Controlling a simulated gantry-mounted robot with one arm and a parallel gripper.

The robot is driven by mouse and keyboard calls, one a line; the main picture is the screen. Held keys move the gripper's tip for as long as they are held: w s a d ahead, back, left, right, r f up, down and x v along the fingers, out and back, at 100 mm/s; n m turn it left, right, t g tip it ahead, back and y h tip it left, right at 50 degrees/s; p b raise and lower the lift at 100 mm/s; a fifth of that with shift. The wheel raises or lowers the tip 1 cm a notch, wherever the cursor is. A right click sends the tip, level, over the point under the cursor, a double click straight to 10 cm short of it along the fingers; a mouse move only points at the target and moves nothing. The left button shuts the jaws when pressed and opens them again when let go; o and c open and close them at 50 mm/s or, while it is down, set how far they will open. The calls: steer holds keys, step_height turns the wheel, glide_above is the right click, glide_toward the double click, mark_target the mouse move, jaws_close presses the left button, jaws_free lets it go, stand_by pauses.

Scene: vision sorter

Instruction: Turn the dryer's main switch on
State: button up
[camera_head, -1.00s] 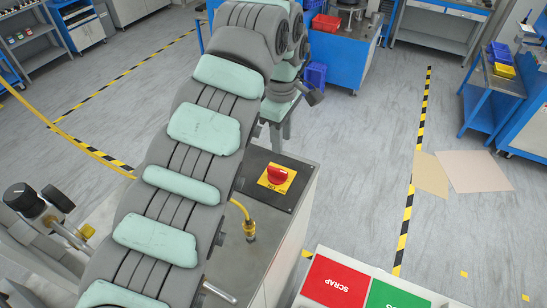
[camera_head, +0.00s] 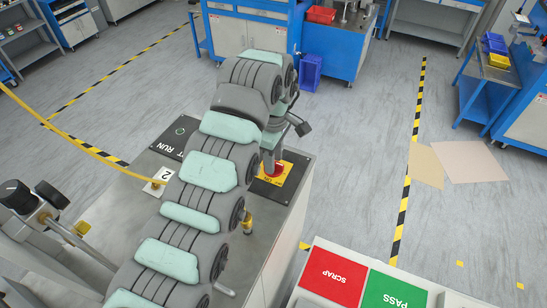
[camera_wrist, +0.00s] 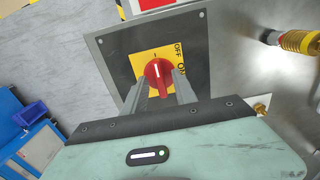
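The main switch is a red rotary knob (camera_wrist: 157,76) on a yellow plate (camera_wrist: 144,59) with OFF and ON lettering on its right side in the wrist view. The knob's bar runs roughly up and down there, with a white line on it. My gripper (camera_wrist: 156,94) is open, with one finger on each side of the knob and a visible gap on the left. I cannot tell whether the right finger touches it. In the head view the knob (camera_head: 275,171) is partly hidden by my gripper, and the yellow plate (camera_head: 284,177) shows around it.
The switch panel (camera_wrist: 112,57) sits on a metal cabinet top. A yellow-ringed brass fitting (camera_wrist: 297,41) stands to its right in the wrist view. The red SCRAP (camera_head: 335,277) and green PASS (camera_head: 392,294) areas lie at front right in the head view.

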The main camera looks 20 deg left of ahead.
steer(key=shift+f, duration=0.25)
steer(key=shift+c, duration=0.4)
jaws_close()
